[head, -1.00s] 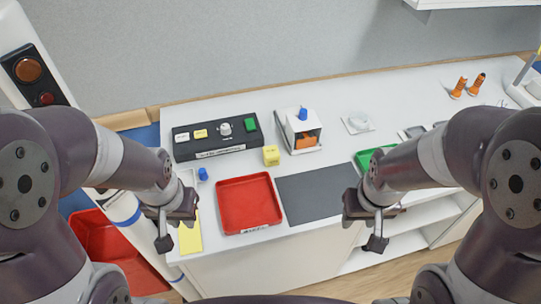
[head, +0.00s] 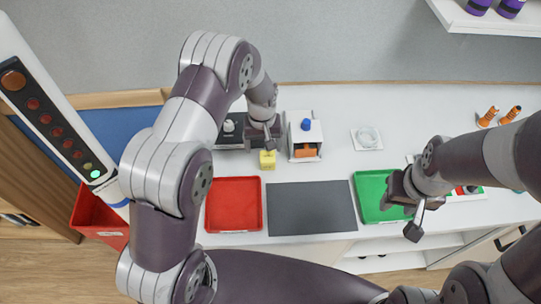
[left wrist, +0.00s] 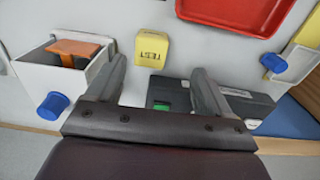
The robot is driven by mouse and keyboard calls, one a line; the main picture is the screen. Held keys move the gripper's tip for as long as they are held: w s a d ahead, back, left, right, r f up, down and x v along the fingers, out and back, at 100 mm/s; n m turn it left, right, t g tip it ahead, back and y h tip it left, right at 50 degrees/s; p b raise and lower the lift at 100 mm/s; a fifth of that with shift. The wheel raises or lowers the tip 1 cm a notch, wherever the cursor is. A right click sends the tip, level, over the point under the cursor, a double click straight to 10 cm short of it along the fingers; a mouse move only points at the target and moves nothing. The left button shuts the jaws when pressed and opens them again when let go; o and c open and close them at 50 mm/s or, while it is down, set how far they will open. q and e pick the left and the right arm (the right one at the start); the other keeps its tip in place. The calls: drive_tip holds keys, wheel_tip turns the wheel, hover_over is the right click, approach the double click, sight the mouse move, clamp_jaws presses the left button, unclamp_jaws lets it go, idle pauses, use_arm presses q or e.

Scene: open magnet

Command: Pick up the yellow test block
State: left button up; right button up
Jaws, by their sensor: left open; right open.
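The yellow test block (head: 267,159) stands on the white counter between the black button panel and the white box with the blue knob. In the left wrist view the block (left wrist: 152,50) shows its "TEST" label, just beyond the fingertips and between their lines. My left gripper (head: 268,142) is open and empty, right behind the block in the head view; its two fingers show in the left wrist view (left wrist: 160,72). My right gripper (head: 410,210) is open over the green tray (head: 367,200), far to the right of the block.
The red tray (head: 234,204) and dark grey mat (head: 311,208) lie in front of the block. The white box (head: 305,136) stands close on its right. The black panel (head: 229,132) is partly hidden behind my left arm. A white dish (head: 367,138) lies further right.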

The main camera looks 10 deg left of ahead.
sight(268, 157)
use_arm(q)
drive_tip(key=f, duration=0.2)
drive_tip(key=w+d+f+p, duration=0.1)
drive_tip(key=f, duration=0.1)
wheel_tip(268, 157, down, 4)
drive_tip(key=p, duration=0.2)
drive_tip(key=shift+p, duration=0.3)
drive_tip(key=shift+f, duration=0.5)
drive_tip(key=shift+w+d, duration=0.1)
drive_tip(key=shift+w, duration=0.05)
drive_tip(key=c, duration=1.1)
use_arm(e)
drive_tip(key=r, duration=0.4)
drive_tip(key=shift+w+d, duration=0.25)
drive_tip(key=shift+w, duration=0.1)
